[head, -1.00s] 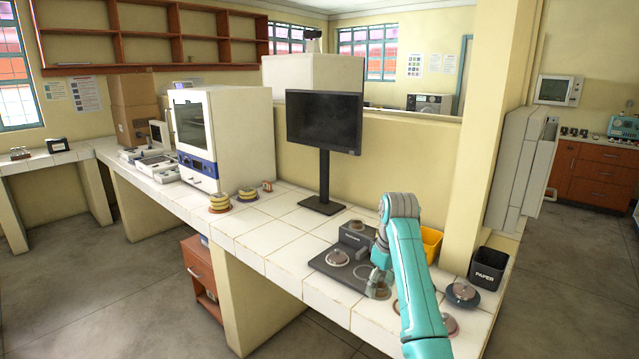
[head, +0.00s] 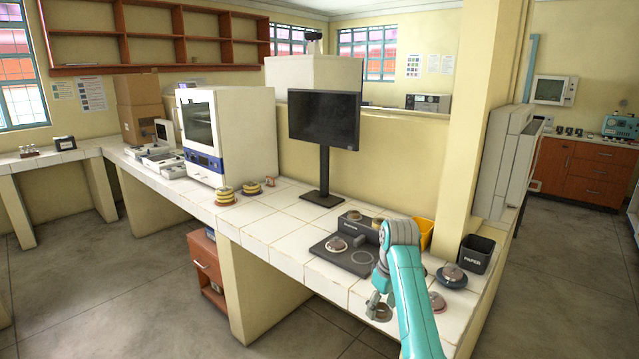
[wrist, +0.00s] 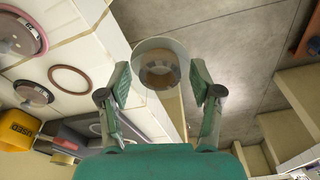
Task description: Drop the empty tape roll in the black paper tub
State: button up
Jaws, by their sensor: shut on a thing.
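The empty tape roll (wrist: 140,62) is a pale open ring with a brown inside. My gripper (wrist: 160,74) is shut on it, one finger on each side. In the head view my gripper (head: 377,303) is low at the bench's front edge, with the roll (head: 380,313) at its fingers, partly hidden by my arm. The black paper tub (head: 475,259), marked PAPER, stands open and upright at the bench's right end, behind and to the right of my gripper and apart from it. The tub's inside floor is hidden.
A yellow bin (head: 427,231) stands left of the tub, partly behind my arm. A dark dish (head: 452,277) and a pinkish disc (head: 438,301) lie between my arm and the tub. A dark device (head: 330,258) and a monitor (head: 325,120) are to the left.

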jog(key=s+d+f+m, duration=0.2)
jog(key=s+f+m, duration=0.4)
jog(key=s+f, duration=2)
notch_tip(320, 180, down, 4)
jog(key=shift+s+d+f+m+h, duration=0.15)
jog(key=shift+d+f+m+h, duration=0.05)
jog(key=shift+m+h, duration=0.2)
